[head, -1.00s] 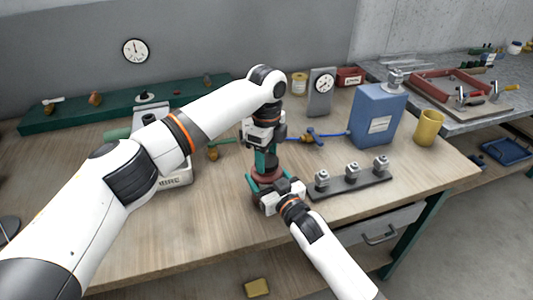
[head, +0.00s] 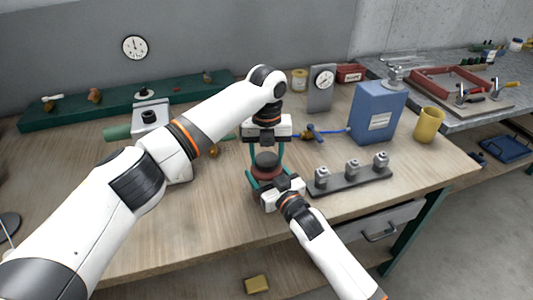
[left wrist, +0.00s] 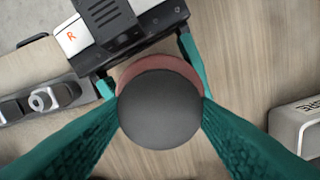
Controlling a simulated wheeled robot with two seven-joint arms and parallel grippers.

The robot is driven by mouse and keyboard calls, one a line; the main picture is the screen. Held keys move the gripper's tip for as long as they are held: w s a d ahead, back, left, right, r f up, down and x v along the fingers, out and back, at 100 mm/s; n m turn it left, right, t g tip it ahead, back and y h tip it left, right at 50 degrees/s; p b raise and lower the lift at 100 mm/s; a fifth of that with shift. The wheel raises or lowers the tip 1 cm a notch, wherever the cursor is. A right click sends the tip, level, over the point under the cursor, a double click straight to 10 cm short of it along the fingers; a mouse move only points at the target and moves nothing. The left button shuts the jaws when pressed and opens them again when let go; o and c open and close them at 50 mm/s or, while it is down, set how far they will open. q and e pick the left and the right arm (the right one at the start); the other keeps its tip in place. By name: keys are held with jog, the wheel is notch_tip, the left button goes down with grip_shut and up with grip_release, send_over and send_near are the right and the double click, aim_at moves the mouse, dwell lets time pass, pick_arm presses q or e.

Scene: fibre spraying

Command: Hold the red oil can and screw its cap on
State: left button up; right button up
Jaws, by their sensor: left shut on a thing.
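The red oil can (head: 268,176) stands upright near the table's front edge, and its red side shows behind the cap in the left wrist view (left wrist: 162,68). My right gripper (head: 266,180) holds the can from the front, with a teal finger on each side. The black cap (left wrist: 160,110) sits over the top of the can. My left gripper (head: 267,158) points straight down from above, shut on the cap, with its two fingers on opposite sides. The cap hides the can's neck, so I cannot tell how tightly it is seated.
A dark rack with several metal fittings (head: 352,179) lies just right of the can. A blue canister (head: 376,112) and a yellow cup (head: 429,124) stand further right. A dial gauge (head: 321,88) stands behind. The table's left front is bare.

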pick_arm(q)
jog(key=m, duration=0.7)
jog(key=o, duration=0.9)
jog(key=shift+o, duration=0.2)
jog(key=shift+r, duration=0.1)
notch_tip(320, 180, up, 4)
jog(key=shift+r, duration=0.15)
jog(key=shift+c, duration=0.4)
